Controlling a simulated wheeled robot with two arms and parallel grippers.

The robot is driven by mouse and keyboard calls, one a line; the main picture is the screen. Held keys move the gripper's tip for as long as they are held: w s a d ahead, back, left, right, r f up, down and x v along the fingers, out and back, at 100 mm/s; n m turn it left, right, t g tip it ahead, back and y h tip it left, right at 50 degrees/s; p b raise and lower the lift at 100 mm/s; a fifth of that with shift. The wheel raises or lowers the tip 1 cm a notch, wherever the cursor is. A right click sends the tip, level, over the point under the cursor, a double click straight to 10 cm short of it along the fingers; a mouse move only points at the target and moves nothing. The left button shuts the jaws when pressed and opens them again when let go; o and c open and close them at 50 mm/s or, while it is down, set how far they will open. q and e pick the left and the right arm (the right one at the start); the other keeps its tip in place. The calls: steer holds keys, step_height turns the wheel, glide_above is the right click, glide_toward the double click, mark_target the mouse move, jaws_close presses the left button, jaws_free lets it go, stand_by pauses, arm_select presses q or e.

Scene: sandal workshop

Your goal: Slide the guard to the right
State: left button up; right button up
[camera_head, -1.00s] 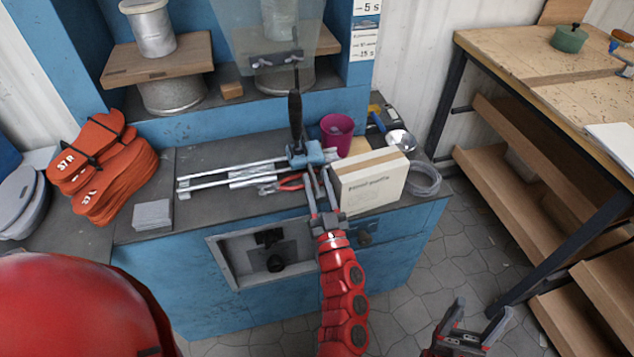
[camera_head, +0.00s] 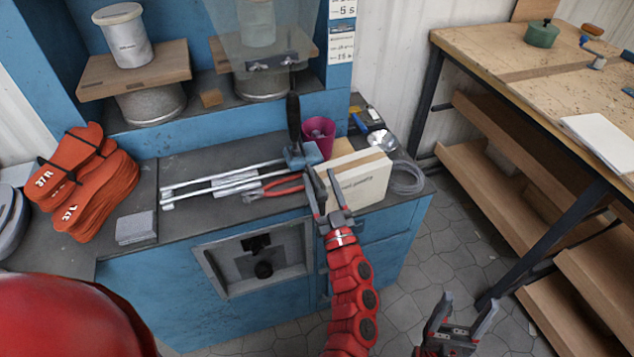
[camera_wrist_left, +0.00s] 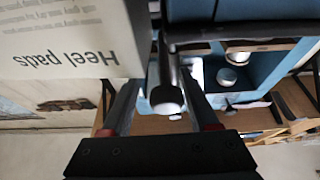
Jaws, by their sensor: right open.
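The guard is a see-through panel (camera_head: 285,25) in front of the right-hand spool, with a dark bracket. It stands in line with a blue carriage (camera_head: 302,155) on two metal rails (camera_head: 205,184) and an upright black handle (camera_head: 293,118). My left gripper (camera_head: 319,180) is at the carriage's front right, beside a white box. In the left wrist view a black rounded rod end (camera_wrist_left: 167,98) shows between its spread fingers (camera_wrist_left: 160,95), with gaps beside it; contact is unclear. My right gripper (camera_head: 462,315) is open and empty, low over the floor.
The "Heel pads" box (camera_head: 358,182) stands close right of my left gripper. A magenta cup (camera_head: 319,132) is behind it. Red-handled pliers (camera_head: 275,188) lie before the rails. A clear tubing coil (camera_head: 408,178) lies at the bench's right end.

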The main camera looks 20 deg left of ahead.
stand_by(0.3)
arm_select(q)
steer(key=b+v, duration=0.1)
steer(key=v, duration=1.6)
steer(key=shift+s+f, duration=0.1)
steer(key=shift+s, duration=0.1)
